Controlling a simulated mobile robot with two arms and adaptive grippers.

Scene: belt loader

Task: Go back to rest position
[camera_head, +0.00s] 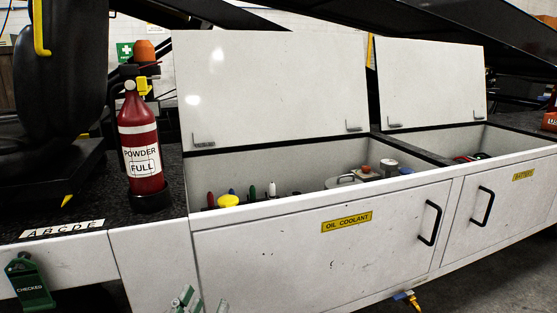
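Only the tips of my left gripper (187,299) show at the bottom edge, in front of the white cabinet; most of it is cut off by the frame. I cannot tell whether it is open or shut, and I see nothing held in it. My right gripper is not in view. The oil coolant compartment (350,226) has its lid (270,85) raised, and the battery compartment (505,195) has its lid (430,80) raised too.
A red powder extinguisher (138,140) stands upright on the dark ledge at left. Black handles (429,222) stick out from the cabinet front. A black seat (60,75) is at far left. Open floor (500,280) shows at lower right.

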